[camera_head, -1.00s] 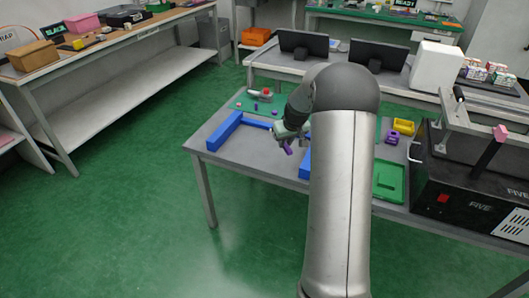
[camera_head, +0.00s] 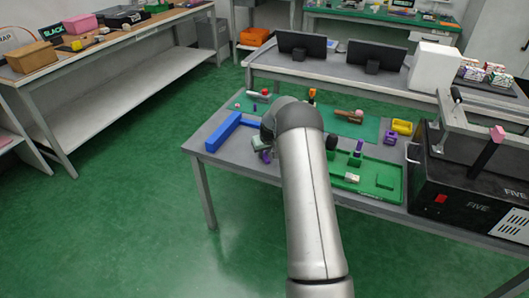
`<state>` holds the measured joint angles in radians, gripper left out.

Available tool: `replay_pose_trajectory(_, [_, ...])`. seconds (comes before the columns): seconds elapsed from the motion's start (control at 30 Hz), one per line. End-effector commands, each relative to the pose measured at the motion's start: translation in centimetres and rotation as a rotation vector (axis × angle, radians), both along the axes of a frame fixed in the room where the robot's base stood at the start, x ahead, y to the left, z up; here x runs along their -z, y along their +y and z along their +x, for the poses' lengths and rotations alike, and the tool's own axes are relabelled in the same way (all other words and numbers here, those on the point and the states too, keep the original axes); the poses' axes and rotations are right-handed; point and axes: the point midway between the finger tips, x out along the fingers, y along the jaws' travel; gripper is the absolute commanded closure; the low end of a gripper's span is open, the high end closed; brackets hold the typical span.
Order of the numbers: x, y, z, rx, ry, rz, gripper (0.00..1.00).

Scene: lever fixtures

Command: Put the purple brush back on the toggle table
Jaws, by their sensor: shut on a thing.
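My gripper (camera_head: 261,145) is over the left part of the grey table (camera_head: 227,159), right of the blue L-shaped fixture (camera_head: 222,134). It is shut on the purple brush (camera_head: 266,157), a small purple piece showing below the jaws. My arm hides part of the gripper and the table behind it. I cannot tell whether the brush touches the tabletop.
A green tray (camera_head: 382,196) with small parts lies to the right of my arm. A yellow bin (camera_head: 402,127) and a purple fixture (camera_head: 390,138) stand behind it. A black machine (camera_head: 450,190) bounds the right side. Bare tabletop shows at front left.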

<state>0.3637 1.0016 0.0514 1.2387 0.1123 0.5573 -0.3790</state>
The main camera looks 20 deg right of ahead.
Motion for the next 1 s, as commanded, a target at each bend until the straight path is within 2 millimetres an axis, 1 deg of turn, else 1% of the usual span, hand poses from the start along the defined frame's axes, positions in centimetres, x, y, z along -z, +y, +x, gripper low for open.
replay_pose_trajectory(0.17, [0.0, 0.0, 0.0, 0.000, 0.000, 0.000, 1.00])
replay_pose_trajectory(0.2, [0.1, 0.0, 0.0, 0.000, 0.000, 0.000, 0.72])
replay_pose_trajectory(0.23, [0.1, 0.0, 0.0, 0.000, 0.001, 0.000, 0.64])
replay_pose_trajectory(0.27, [0.1, 0.0, 0.0, 0.000, 0.000, 0.000, 0.61])
replay_pose_trajectory(0.53, [-0.1, 0.0, 0.0, 0.000, 0.000, 0.000, 0.61])
replay_pose_trajectory(0.63, [-0.8, 0.0, -0.2, 0.000, -0.002, 0.000, 0.61])
replay_pose_trajectory(0.77, [-2.7, 0.0, -0.9, 0.000, -0.002, 0.000, 0.61])
replay_pose_trajectory(1.0, [-7.6, 0.1, -2.8, 0.000, -0.003, -0.001, 0.61])
